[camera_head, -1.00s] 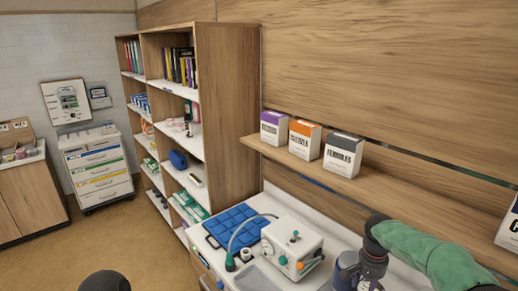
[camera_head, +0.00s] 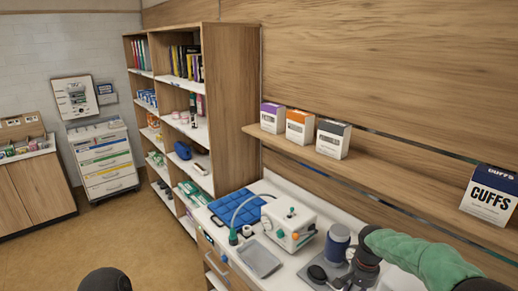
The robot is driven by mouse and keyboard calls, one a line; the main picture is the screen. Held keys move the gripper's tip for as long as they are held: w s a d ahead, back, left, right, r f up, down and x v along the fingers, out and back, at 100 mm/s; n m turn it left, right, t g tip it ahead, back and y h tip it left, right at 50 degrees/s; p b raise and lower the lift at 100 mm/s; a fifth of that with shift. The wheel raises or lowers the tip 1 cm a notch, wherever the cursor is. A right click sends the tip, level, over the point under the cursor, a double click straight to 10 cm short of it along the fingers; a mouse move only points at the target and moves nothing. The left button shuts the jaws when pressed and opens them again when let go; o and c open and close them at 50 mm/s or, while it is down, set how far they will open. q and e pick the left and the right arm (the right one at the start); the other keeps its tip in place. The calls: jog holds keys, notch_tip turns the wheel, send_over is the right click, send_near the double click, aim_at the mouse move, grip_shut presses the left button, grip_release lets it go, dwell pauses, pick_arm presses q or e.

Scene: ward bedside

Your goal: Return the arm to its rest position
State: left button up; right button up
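My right arm, in a green sleeve, comes in from the right edge in the head view. Its dark wrist and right gripper (camera_head: 350,276) point down over the white counter, close beside a blue-grey canister (camera_head: 337,241). The fingers are mostly hidden or cut by the bottom edge, so I cannot tell if they are open or hold anything. A dark round part of my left arm shows at the bottom left; the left gripper is out of view.
The counter holds a blue compartment tray (camera_head: 238,206), a white device (camera_head: 290,224) with a hose and a grey tray (camera_head: 259,258). A wall shelf (camera_head: 395,172) above carries several boxes, including a CUFFS box (camera_head: 491,195). A tall bookcase (camera_head: 232,95) and drawer cart (camera_head: 103,163) stand left; floor is clear.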

jog(key=s+a+f+n+y, duration=0.1)
jog(key=s+a+f+y, duration=0.1)
jog(key=s+a+f, duration=0.6)
jog(key=s+a+f+n+y, duration=0.15)
jog(key=a+f, duration=0.25)
jog(key=f, duration=0.7)
jog(key=s+a+f+n, duration=0.1)
jog(key=s+a+f, duration=0.25)
jog(key=s, duration=0.55)
jog(key=s+a+f, duration=0.3)
jog(key=s+f, duration=0.2)
jog(key=s, duration=0.3)
notch_tip(320, 180, down, 14)
jog(key=w+a+n+b, duration=0.1)
jog(key=a+b, duration=0.1)
jog(key=b, duration=1.3)
jog(key=shift+r+t, duration=0.15)
jog(key=shift+t, duration=0.25)
dwell(1.4)
